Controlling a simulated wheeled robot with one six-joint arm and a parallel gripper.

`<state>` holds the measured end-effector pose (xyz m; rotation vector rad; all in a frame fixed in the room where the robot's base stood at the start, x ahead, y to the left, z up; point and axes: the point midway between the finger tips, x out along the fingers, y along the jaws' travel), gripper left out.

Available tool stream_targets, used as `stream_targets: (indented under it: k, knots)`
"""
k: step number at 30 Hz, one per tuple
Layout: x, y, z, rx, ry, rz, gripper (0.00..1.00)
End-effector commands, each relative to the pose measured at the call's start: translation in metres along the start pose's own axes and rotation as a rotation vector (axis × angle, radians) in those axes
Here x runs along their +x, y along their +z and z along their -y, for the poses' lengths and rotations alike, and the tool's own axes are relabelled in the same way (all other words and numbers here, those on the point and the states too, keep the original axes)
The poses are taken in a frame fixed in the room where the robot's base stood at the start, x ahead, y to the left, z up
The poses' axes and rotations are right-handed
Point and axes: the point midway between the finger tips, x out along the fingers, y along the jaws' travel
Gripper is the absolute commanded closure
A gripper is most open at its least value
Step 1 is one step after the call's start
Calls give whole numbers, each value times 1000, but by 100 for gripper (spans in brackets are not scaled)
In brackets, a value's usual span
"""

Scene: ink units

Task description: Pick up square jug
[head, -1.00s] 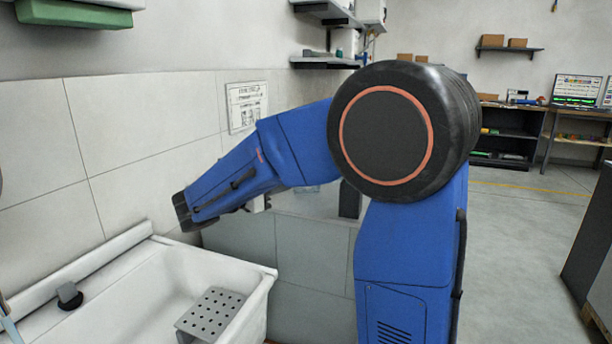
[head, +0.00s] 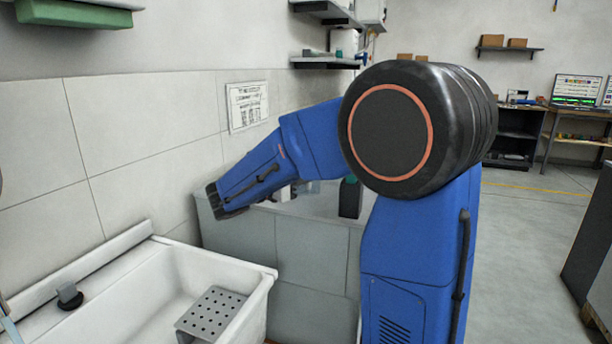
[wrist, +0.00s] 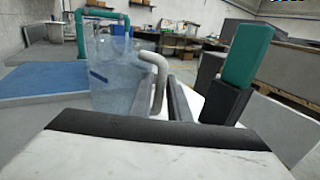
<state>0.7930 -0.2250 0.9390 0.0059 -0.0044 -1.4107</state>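A clear, bluish, square-sided jug (wrist: 112,75) stands left of centre in the wrist view, with a teal handle-like bar behind it. I take it as the square jug. In the head view a faint clear shape shows right of my wrist, partly behind my arm. My gripper (head: 284,193) is a small pale piece under my blue forearm in the head view, mostly hidden by it, left of that clear shape. A wide white, black-edged shape fills the bottom of the wrist view.
A dark bottle with a teal top (wrist: 238,70) stands right of the jug. In the head view a white sink (head: 160,285) with a perforated plate (head: 212,312) lies at front left, below the tiled wall.

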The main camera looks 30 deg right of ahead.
Motion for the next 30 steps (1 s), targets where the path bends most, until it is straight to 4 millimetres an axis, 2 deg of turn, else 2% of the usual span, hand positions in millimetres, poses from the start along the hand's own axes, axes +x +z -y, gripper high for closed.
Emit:
stream_targets:
  k: [3,5,6,17,20,30]
  knots:
    - [0,0,0,0,0,0,84]
    - [0,0,0,0,0,0,98]
    - [0,0,0,0,0,0,100]
    - [0,4,0,2,0,1,100]
    - [0,15,0,6,0,1,100]
    - [0,75,0,5,0,1,100]
